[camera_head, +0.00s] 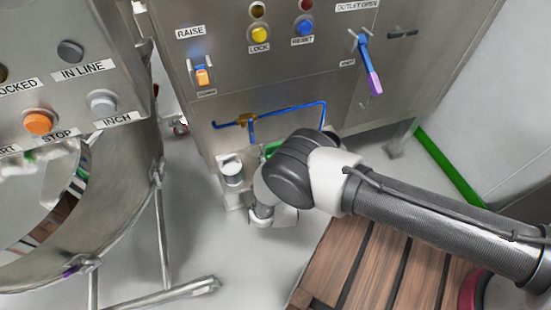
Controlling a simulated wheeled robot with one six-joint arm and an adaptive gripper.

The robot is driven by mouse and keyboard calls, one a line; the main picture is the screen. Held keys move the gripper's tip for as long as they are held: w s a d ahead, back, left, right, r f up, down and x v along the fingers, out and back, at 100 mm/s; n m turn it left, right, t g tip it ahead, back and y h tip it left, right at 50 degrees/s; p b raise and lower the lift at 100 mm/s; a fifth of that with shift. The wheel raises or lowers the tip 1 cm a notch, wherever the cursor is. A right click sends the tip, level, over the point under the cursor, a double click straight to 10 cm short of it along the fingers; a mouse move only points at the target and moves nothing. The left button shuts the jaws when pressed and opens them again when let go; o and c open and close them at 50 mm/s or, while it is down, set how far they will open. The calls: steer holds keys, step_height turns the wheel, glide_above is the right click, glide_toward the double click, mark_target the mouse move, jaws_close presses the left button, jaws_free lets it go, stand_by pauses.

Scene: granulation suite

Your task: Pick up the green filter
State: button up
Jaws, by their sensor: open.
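A small patch of green (271,149) shows at the cabinet front, just under the blue pipe and beside my wrist. It may be the green filter, but most of it is hidden behind my arm, so I cannot tell its shape. My arm reaches in from the right and bends down in front of the cabinet. My gripper's fingers cannot be made out; my wrist joints cover that area.
The steel cabinet (240,85) carries an orange RAISE switch (203,76), yellow LOCK (260,34) and blue RESET (303,27) buttons, and a blue-purple lever (368,65). A blue pipe (290,109) runs below. A steel drum (125,200) stands left; a wooden pallet (375,262) lies front right.

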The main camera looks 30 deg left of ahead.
steer(key=c, duration=0.9)
